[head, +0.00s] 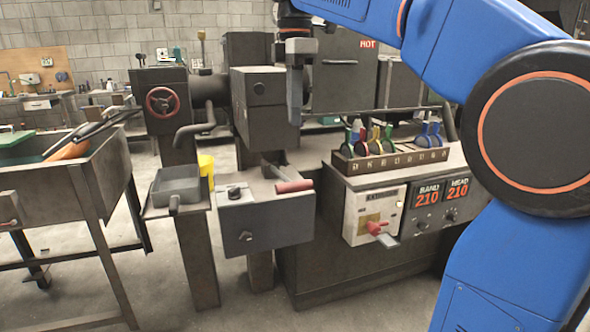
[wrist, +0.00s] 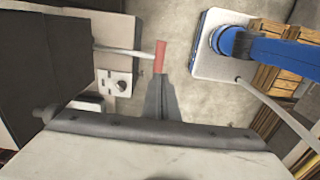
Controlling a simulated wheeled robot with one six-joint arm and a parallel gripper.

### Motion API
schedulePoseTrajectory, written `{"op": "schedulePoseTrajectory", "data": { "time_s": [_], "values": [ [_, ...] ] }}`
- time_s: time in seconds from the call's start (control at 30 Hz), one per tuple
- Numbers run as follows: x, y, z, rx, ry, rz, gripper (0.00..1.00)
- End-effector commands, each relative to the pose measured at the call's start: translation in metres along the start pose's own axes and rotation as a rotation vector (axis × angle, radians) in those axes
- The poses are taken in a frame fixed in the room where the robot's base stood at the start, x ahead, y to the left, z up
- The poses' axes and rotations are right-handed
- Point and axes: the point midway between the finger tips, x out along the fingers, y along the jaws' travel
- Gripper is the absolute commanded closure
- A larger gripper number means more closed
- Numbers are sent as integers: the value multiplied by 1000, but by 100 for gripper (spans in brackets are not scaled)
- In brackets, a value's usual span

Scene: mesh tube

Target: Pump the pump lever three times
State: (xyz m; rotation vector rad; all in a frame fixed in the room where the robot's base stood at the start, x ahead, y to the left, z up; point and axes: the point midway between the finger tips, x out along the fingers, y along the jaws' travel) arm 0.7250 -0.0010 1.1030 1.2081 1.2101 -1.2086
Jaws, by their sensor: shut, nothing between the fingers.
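The pump lever (head: 293,186) is a rod with a red grip, lying roughly level across the top of a grey box (head: 265,220) with a dark knob. In the wrist view, the red grip (wrist: 160,58) sits at the end of a pale rod, just beyond my fingertips. My gripper (head: 295,122) points down above the lever with a visible gap in the head view. Its dark fingers also show in the wrist view (wrist: 161,80), together and empty. The rod's pivot is not clear in either view.
Dark machine housings (head: 260,92) stand directly behind my gripper. To the right is a bench with a rack of coloured tools (head: 390,152) and a white switch box (head: 372,212) with a red handle. A grey tray (head: 176,186) stands left of the lever box.

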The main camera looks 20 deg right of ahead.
Motion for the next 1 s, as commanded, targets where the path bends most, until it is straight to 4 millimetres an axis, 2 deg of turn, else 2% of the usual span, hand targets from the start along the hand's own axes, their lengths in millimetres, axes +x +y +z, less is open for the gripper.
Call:
{"op": "schedulePoseTrajectory", "data": {
  "time_s": [0.17,0.8,1.0],
  "values": [
    [13,-1,0,1,0,-2,100],
    [119,-1,0,1,0,-3,100],
    [136,0,0,1,0,-1,100]
  ]
}}
